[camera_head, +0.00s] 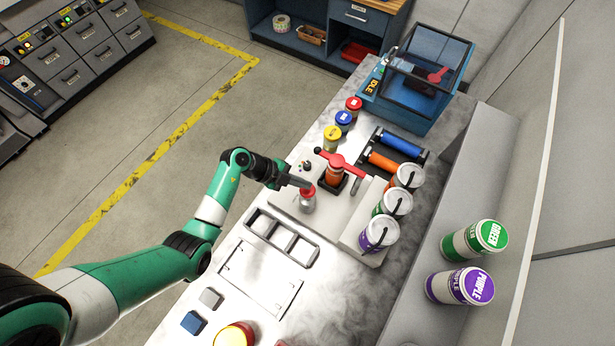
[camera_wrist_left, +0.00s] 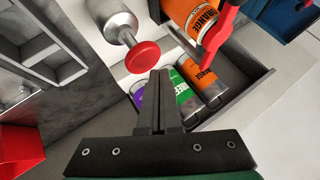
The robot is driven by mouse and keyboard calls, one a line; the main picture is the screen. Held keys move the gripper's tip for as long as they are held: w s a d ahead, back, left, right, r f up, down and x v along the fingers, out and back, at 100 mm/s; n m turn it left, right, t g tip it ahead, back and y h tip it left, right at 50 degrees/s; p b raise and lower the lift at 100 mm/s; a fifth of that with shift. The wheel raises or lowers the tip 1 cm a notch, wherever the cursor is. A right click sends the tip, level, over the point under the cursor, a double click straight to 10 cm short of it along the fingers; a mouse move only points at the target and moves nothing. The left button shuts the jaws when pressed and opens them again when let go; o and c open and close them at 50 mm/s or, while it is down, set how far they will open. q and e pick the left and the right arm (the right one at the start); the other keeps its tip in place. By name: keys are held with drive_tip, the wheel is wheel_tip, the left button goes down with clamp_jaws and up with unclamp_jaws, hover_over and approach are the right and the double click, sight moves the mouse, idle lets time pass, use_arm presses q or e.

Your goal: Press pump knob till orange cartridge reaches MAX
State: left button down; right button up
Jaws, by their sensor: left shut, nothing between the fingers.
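The pump is a silver cylinder (camera_head: 308,205) with a red knob (camera_head: 308,192) on top; the knob also shows in the left wrist view (camera_wrist_left: 142,57). My left gripper (camera_head: 306,184) is shut and empty, its tips right beside the knob; I cannot tell whether they touch. In the left wrist view the fingertips (camera_wrist_left: 160,73) lie just below and right of the knob. The orange cartridge (camera_head: 334,174) stands behind the pump under a red lever (camera_head: 342,165), also at the top of the left wrist view (camera_wrist_left: 197,18). Its fill level and MAX mark are not readable. My right gripper is out of view.
Several lidded cans (camera_head: 378,234) stand right of the pump. A blue machine with a clear cover (camera_head: 425,60) stands at the far end.

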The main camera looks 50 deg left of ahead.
use_arm(q)
wheel_tip(320, 180, up, 3)
drive_tip(key=p, duration=0.3)
drive_tip(key=shift+p, duration=0.3)
wheel_tip(320, 180, up, 2)
drive_tip(key=shift+r+p, duration=0.1)
drive_tip(key=shift+p, duration=0.45)
idle(1.1)
